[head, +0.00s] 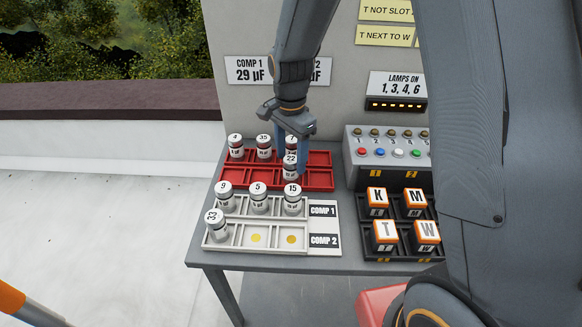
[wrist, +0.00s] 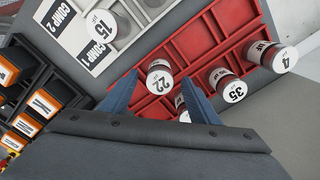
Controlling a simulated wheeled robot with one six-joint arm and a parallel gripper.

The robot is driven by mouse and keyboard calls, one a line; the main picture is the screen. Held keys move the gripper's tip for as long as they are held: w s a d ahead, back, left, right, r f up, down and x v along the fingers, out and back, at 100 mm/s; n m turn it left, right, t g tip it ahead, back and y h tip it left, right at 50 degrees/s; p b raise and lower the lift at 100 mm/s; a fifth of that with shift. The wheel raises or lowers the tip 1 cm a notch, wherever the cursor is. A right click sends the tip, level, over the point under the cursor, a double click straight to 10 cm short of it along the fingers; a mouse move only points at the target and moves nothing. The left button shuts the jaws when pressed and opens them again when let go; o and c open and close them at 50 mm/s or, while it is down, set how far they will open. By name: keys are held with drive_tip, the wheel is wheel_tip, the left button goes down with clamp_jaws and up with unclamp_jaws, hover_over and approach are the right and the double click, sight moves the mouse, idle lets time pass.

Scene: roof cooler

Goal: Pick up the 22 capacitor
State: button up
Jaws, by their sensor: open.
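The 22 capacitor (head: 290,168) is a white-topped can standing in the front row of the red tray (head: 262,178). It also shows in the wrist view (wrist: 160,77), with its number upside down. My gripper (head: 291,160) is open above the tray, its blue fingers pointing down around the place of the 22 capacitor. In the wrist view the fingertips (wrist: 160,82) lie to either side of it, with gaps visible; I cannot tell how far down they reach. The 7 capacitor (head: 291,143) stands just behind it, partly hidden by a finger in the wrist view.
The 35 capacitor (head: 264,147) and another (head: 236,146) stand in the tray's back row. The white COMP tray (head: 325,246) in front holds several capacitors. A lamp box (head: 385,165) and black rack (head: 410,255) with lettered blocks stand to the right.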

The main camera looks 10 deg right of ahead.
drive_tip(key=shift+f, duration=0.9)
drive_tip(key=c, duration=1.2)
